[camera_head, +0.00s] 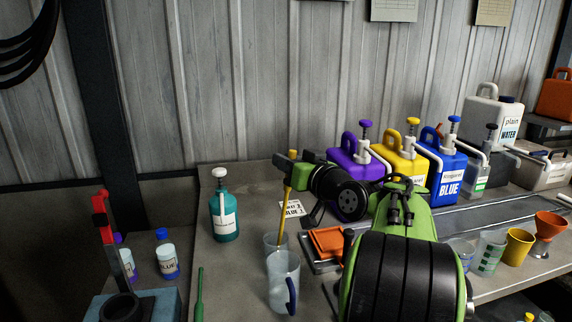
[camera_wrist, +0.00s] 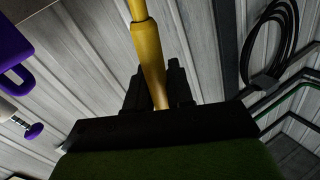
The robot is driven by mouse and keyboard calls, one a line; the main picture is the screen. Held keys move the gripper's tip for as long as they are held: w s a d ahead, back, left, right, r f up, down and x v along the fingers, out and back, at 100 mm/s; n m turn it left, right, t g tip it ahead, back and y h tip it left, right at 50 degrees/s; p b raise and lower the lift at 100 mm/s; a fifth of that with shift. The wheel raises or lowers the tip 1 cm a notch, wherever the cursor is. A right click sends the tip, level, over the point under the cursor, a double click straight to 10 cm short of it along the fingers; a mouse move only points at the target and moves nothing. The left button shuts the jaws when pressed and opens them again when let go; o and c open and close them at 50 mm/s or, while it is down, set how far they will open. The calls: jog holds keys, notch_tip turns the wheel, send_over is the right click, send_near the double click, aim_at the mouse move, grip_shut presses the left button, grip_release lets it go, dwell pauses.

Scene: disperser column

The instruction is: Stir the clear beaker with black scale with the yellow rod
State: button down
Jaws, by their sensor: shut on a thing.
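My gripper (camera_head: 289,161) is shut on the yellow rod (camera_head: 287,202), which hangs steeply, slightly tilted. The wrist view shows the rod (camera_wrist: 150,60) between the two dark fingers (camera_wrist: 158,92). No black scale can be made out on the beaker.
A teal pump bottle (camera_head: 224,218) stands left of the beaker, and an orange tray (camera_head: 327,241) lies right. Purple (camera_head: 350,163), yellow (camera_head: 399,166) and blue (camera_head: 447,174) jugs line the back. Several cups, including a green-scaled beaker (camera_head: 490,252), stand far right.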

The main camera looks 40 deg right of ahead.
notch_tip(320, 180, up, 8)
jog(key=d+p, duration=0.1)
jog(key=p, duration=0.5)
jog(key=shift+d, duration=0.3)
jog(key=shift+w, duration=0.1)
dwell(0.4)
notch_tip(320, 180, up, 5)
jog(key=p, duration=0.4)
jog(key=shift+f, duration=0.1)
dwell(0.7)
